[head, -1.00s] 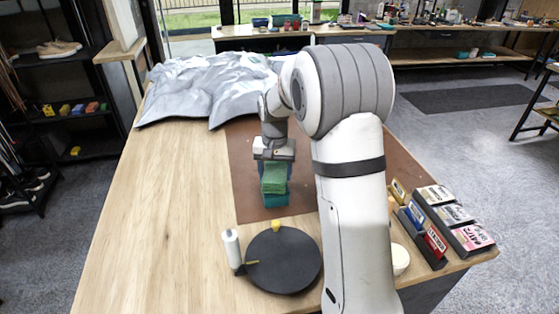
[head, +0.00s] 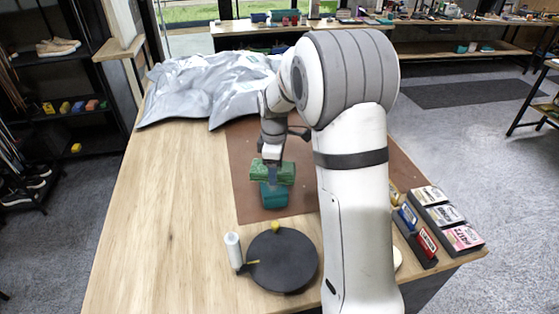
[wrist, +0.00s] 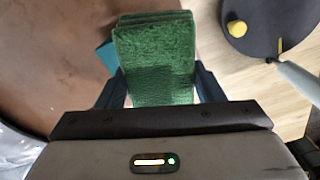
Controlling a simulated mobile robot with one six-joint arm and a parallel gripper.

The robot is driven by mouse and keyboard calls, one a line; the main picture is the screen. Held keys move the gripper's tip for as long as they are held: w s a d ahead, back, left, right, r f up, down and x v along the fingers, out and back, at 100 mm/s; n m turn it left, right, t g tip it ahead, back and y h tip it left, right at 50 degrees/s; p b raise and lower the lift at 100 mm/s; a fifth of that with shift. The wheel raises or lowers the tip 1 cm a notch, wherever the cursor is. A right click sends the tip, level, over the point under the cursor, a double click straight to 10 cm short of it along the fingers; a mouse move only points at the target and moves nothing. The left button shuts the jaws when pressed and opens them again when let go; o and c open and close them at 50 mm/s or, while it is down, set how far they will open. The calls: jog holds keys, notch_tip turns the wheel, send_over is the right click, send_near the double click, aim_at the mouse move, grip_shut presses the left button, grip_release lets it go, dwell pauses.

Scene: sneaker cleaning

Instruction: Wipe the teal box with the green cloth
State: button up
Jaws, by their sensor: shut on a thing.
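The green cloth (head: 287,173) is a thick folded pad held in my gripper (head: 272,176). In the wrist view the cloth (wrist: 155,60) sits between the two dark fingers of my gripper (wrist: 152,88). The teal box (head: 273,195) lies on the brown mat, directly below the cloth in the head view. A corner of the teal box (wrist: 107,56) shows left of the cloth in the wrist view; the cloth hides the rest. I cannot tell whether cloth and box touch.
The brown mat (head: 243,160) covers part of the wooden table (head: 180,190). A black round turntable (head: 283,265) with a yellow knob and a white bottle (head: 233,248) stand in front. A crumpled silver sheet (head: 200,88) lies at the back. Small boxes (head: 445,215) stand at right.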

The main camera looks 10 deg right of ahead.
jog(key=n, duration=0.2)
jog(key=r+n, duration=0.1)
jog(key=n, duration=0.1)
jog(key=shift+s+p, duration=0.2)
jog(key=shift+p, duration=0.15)
jog(key=b, duration=0.4)
send_over(274, 188)
jog(key=s, duration=0.3)
jog(key=shift+w+f, duration=0.15)
jog(key=shift+f, duration=1.35)
jog(key=shift+w+f, duration=0.1)
jog(key=shift+f, duration=1.4)
jog(key=shift+f+b, duration=0.7)
jog(key=shift+f, duration=0.4)
jog(key=shift+w, duration=0.15)
jog(key=shift+w+r+p, duration=0.15)
jog(key=shift+w+p, duration=0.25)
jog(key=shift+w, duration=0.9)
jog(key=shift+w+d+p, duration=0.15)
jog(key=shift+w+p, duration=0.55)
jog(key=shift+w, duration=2.55)
jog(key=shift+s+f+b, duration=0.2)
jog(key=shift+s+b, duration=0.4)
jog(key=shift+s, duration=0.65)
jog(key=shift+s+f+b, duration=0.2)
jog(key=shift+s+b, duration=0.4)
jog(key=shift+s, duration=0.6)
jog(key=shift+s+r, duration=0.1)
jog(key=shift+s, duration=0.75)
jog(key=shift+s, duration=0.1)
